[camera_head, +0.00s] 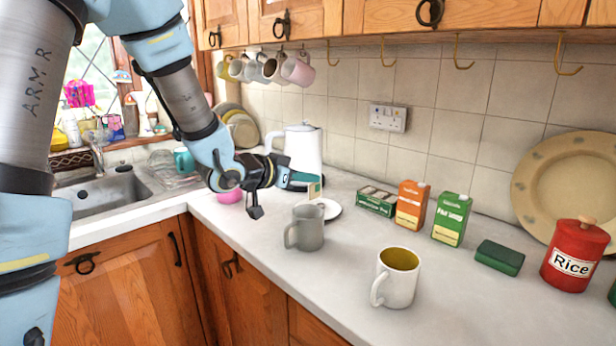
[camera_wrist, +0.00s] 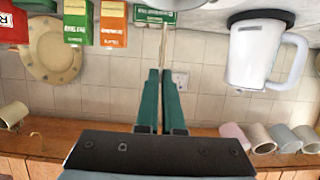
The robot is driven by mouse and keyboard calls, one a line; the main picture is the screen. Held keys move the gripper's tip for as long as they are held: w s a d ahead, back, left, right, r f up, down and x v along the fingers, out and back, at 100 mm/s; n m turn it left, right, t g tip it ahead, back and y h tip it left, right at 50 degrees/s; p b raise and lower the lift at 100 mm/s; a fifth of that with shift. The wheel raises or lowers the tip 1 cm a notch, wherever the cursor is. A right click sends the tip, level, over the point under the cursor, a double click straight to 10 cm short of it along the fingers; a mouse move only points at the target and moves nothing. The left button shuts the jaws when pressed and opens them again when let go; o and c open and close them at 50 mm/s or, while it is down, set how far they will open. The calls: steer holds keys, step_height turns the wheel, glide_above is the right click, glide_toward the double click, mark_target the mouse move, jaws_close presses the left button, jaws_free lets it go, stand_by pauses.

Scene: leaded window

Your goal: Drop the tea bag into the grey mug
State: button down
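The grey mug (camera_head: 309,233) stands upright on the worktop, its handle toward the left. My gripper (camera_head: 304,181) is above and behind its rim in the head view, pointing right. A small tan tea bag (camera_head: 314,190) hangs at the fingertips, just above the mug's rim in the picture; I cannot tell whether it is directly over the opening. In the wrist view the green fingers (camera_wrist: 161,98) are close together with the thin tea bag (camera_wrist: 163,42) between them, seen nearly edge-on.
A white mug (camera_head: 399,284) with a yellowish inside stands nearer, to the right. A white saucer (camera_head: 331,210) lies behind the grey mug. A white kettle (camera_head: 304,148), a green tea box (camera_head: 375,201) and orange and green cartons stand along the wall. Mugs hang under the cupboards.

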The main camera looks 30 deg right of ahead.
steer(key=c, duration=1)
jaws_free()
steer(key=shift+r, duration=0.1)
steer(key=b+v, duration=0.1)
steer(key=v, duration=0.9)
steer(key=shift+s+a+r, duration=0.1)
steer(key=shift+a, duration=0.25)
